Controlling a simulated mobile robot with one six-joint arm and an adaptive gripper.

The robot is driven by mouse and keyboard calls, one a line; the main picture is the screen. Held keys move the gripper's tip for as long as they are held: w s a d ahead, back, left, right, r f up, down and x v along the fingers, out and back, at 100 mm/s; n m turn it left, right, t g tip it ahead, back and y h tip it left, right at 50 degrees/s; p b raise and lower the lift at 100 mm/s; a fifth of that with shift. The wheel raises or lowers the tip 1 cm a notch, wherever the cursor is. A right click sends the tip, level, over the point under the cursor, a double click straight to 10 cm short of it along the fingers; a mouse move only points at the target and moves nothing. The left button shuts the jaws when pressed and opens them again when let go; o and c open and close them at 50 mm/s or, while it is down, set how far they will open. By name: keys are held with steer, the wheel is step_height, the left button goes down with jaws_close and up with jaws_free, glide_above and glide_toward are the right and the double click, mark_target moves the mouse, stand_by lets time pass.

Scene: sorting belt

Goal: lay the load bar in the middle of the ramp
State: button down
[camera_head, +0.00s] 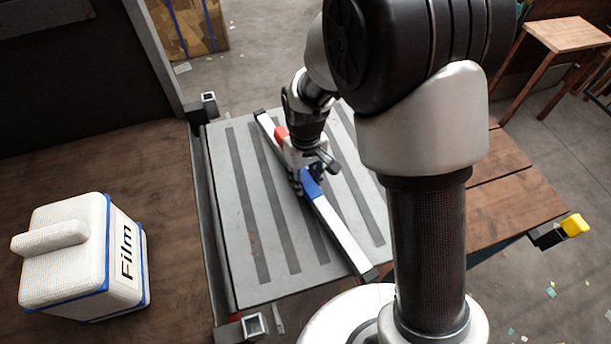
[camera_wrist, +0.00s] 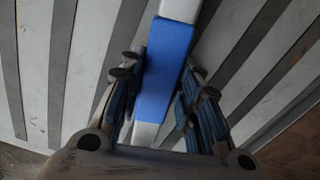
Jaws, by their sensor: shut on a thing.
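The load bar (camera_head: 342,236) is a long silver bar with dark ends, a blue middle section and a red part. It lies diagonally over the ramp (camera_head: 240,240), a grey plate with dark strips. My gripper (camera_head: 305,178) is over the bar's middle, its fingers on both sides of the blue section. In the wrist view the blue section of the load bar (camera_wrist: 165,65) runs between the fingers of my gripper (camera_wrist: 160,95), which is shut on it. Whether the bar touches the ramp cannot be told.
A white case marked Film (camera_head: 75,260) stands on the brown wooden floor at left. A wooden surface (camera_head: 515,200) with a yellow-tipped corner is right of the ramp. A wooden stool (camera_head: 568,36) and a cardboard box (camera_head: 190,25) stand farther back. Small posts stand at the ramp's left corners.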

mark_target(306, 179)
steer(key=shift+f, duration=0.35)
steer(key=c, duration=1.1)
jaws_free()
steer(key=shift+s+f, duration=0.1)
steer(key=o, duration=0.6)
steer(key=shift+r+p, duration=3.6)
steer(key=shift+r, duration=1.45)
